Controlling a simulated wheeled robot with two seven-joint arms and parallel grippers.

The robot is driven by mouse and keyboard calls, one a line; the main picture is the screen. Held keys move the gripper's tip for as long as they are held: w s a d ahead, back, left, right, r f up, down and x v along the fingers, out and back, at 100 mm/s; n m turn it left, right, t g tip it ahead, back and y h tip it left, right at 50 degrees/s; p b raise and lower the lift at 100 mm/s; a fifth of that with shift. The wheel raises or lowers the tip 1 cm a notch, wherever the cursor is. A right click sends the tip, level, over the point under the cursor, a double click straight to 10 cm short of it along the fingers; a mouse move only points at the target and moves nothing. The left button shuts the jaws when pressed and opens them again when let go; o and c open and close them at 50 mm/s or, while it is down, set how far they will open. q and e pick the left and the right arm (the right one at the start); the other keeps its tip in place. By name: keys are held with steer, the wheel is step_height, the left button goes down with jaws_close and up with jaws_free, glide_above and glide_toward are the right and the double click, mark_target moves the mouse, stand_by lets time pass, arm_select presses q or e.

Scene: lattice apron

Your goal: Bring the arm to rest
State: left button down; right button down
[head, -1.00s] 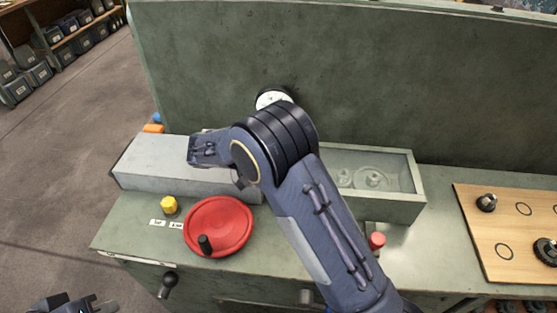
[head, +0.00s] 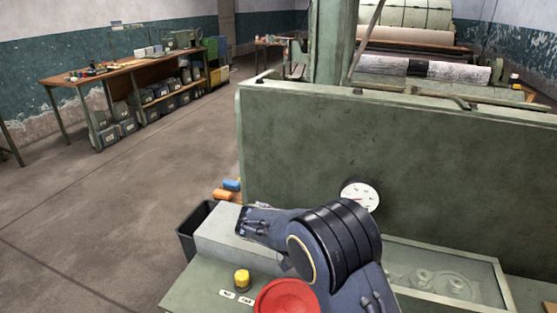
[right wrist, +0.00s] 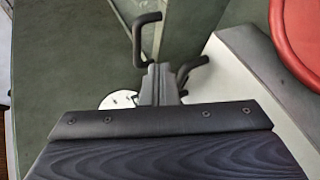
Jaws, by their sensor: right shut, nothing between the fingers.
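My right arm (head: 335,245) rises from the bottom of the head view, bent at a thick dark joint over the green machine bench. Its far end points left, above a pale grey box (head: 211,238). In the right wrist view, my right gripper (right wrist: 166,58) shows as dark bent fingers beyond the wrist. It is shut with nothing held. The right fingertips are hard to make out in the head view. My left gripper is not in view.
A white dial gauge (head: 361,195) sits on the upright green panel (head: 420,165) behind the arm. A black bin (head: 190,235) stands left; the floor beyond is open.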

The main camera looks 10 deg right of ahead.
steer(key=s+d+r+g+y, duration=0.2)
steer(key=s+d+y, duration=0.55)
steer(key=s, duration=0.35)
steer(key=s+a+r+m+t+y, duration=0.1)
steer(key=s+t+y, duration=0.3)
steer(key=s, duration=0.4)
steer(key=s+a+r+t+y, duration=0.2)
steer(key=s+a+t+y, duration=0.1)
steer(key=s, duration=0.6)
steer(key=shift+s+a+m+t+y, duration=0.15)
steer(key=shift+a+m+t+y, duration=0.25)
steer(key=shift+a+y, duration=0.3)
